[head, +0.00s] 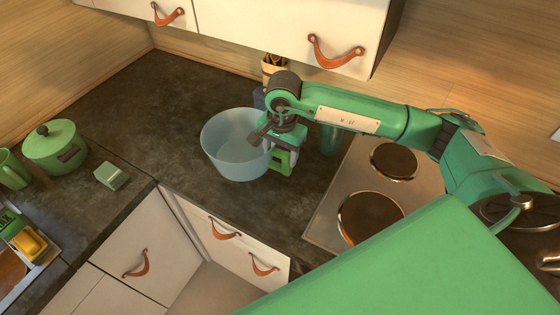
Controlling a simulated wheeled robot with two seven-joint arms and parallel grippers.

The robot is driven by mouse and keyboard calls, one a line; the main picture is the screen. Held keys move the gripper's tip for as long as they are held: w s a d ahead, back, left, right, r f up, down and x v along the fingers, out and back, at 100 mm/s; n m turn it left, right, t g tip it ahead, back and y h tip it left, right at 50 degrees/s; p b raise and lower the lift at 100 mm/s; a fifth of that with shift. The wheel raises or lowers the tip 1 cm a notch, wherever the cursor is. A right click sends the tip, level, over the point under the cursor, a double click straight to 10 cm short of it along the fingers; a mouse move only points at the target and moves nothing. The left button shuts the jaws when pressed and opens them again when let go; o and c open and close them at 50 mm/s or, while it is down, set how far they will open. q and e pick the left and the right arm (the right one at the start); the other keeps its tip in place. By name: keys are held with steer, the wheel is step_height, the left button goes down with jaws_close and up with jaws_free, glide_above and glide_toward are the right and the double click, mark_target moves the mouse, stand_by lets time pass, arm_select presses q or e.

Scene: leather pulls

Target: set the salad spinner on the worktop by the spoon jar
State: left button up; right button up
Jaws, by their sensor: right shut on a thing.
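The salad spinner (228,158) is a pale blue, see-through round bowl, upright over the dark worktop near the inner corner. I cannot tell whether its base touches the worktop. My right gripper (274,150) is shut on its right rim, and the wrist hides part of that side. A tan holder with dark upright pieces (273,68), which looks like the spoon jar, stands behind, under the wall cupboard; my arm hides its lower part. My left gripper is not in view.
A dark blue item (259,99) shows partly behind the bowl. A green cylinder (331,140) and the hob (328,222) are to the right. A green pot (55,148) and a small green box (112,176) are left. The worktop (150,105) left of the bowl is clear.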

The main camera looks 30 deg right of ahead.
mark_target(280, 167)
steer(key=shift+f, duration=0.95)
steer(key=shift+f+p, duration=0.4)
steer(key=shift+f, duration=0.25)
step_height(280, 167, down, 2)
steer(key=shift+f+p, duration=0.25)
steer(key=shift+p, duration=0.3)
steer(key=shift+f, duration=0.4)
steer(key=o, duration=1.3)
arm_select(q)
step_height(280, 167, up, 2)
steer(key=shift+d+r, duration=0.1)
